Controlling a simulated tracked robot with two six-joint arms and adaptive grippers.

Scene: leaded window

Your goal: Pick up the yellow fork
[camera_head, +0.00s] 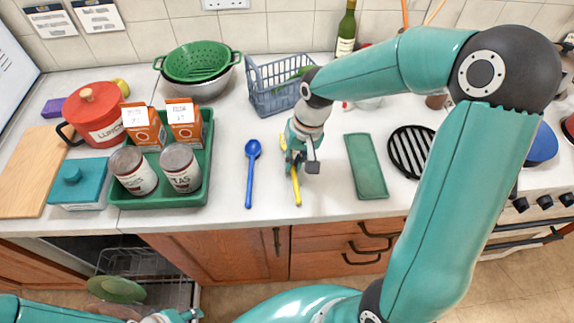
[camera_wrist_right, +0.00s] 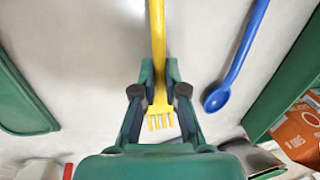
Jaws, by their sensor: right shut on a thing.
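The yellow fork (camera_head: 297,190) is on or just above the white counter, in the middle of the head view; I cannot tell if it touches. Its tines point away from me, towards the back wall. My right gripper (camera_head: 296,168) is over it from above and hides part of it. In the right wrist view the gripper (camera_wrist_right: 160,92) is closed around the yellow fork (camera_wrist_right: 158,40) near its tines, with a finger on each side. My left gripper (camera_head: 180,316) shows only in part at the bottom edge, far from the fork.
A blue spoon (camera_head: 250,175) lies just left of the fork. A green tray (camera_head: 126,200) with cans and boxes stands further left. A blue-grey basket (camera_head: 262,98) is behind. A green mat (camera_head: 366,166) and a black trivet (camera_head: 409,150) lie right.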

